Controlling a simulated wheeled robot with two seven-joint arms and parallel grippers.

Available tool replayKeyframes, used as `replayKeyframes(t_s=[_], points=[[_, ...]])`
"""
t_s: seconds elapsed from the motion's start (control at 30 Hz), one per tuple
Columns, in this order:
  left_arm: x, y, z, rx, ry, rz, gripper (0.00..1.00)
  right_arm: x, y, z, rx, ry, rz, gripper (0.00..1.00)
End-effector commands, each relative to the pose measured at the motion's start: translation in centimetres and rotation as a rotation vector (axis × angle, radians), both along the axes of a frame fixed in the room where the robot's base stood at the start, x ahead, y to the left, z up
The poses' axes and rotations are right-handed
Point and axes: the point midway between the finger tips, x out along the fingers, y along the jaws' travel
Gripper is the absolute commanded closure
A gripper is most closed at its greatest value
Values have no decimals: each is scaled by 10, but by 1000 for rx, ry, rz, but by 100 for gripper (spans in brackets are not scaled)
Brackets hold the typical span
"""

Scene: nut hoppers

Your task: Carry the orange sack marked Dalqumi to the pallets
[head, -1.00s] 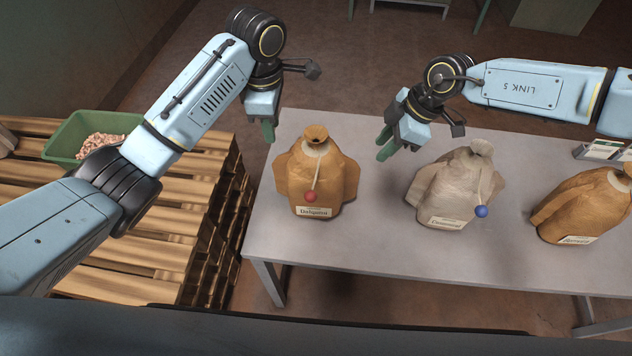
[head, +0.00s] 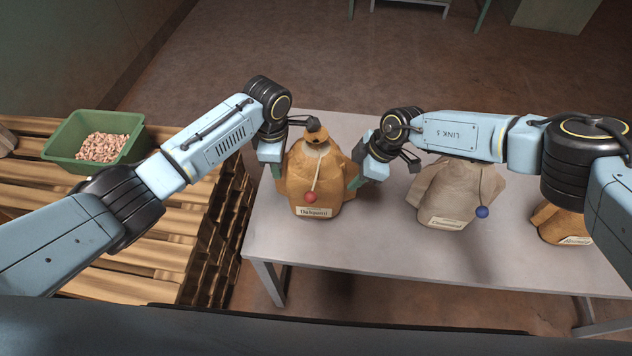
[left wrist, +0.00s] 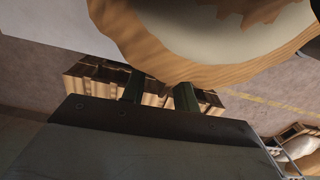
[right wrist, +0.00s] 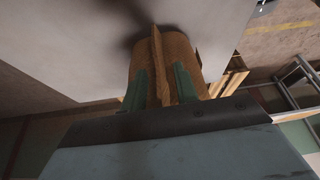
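The orange sack marked Dalqumi (head: 318,175) stands upright on the grey table, with a tied neck, a red tag ball on a string and a white label at its foot. My left gripper (head: 274,168) is low at its left side; in the left wrist view its green fingers (left wrist: 160,92) are apart, with the sack (left wrist: 130,35) close beyond them. My right gripper (head: 356,176) is at its right side; in the right wrist view its fingers (right wrist: 160,86) are apart, one on each side of the sack's thin side flap (right wrist: 157,55).
Wooden pallets (head: 90,240) stand left of the table (head: 300,245), with a green bin of nuts (head: 75,155) on them. A pale sack (head: 440,195) with a blue ball stands to the right. Another orange sack (head: 552,222) is partly behind my right arm.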

Motion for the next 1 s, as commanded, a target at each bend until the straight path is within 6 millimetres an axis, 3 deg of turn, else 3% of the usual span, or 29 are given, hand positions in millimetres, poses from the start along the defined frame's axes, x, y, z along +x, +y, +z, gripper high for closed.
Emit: replayKeyframes(t_s=[0.37, 0.6, 1.0], points=[[0, 0, -5, -1, 0, 0, 70, 0, 2, -4, 1, -1, -1, 70], [0, 0, -5, 0, 0, 0, 99, 0, 1, -4, 0, -1, -1, 99], [0, 0, -4, 0, 0, 0, 100, 0, 1, -4, 0, 0, -1, 100]])
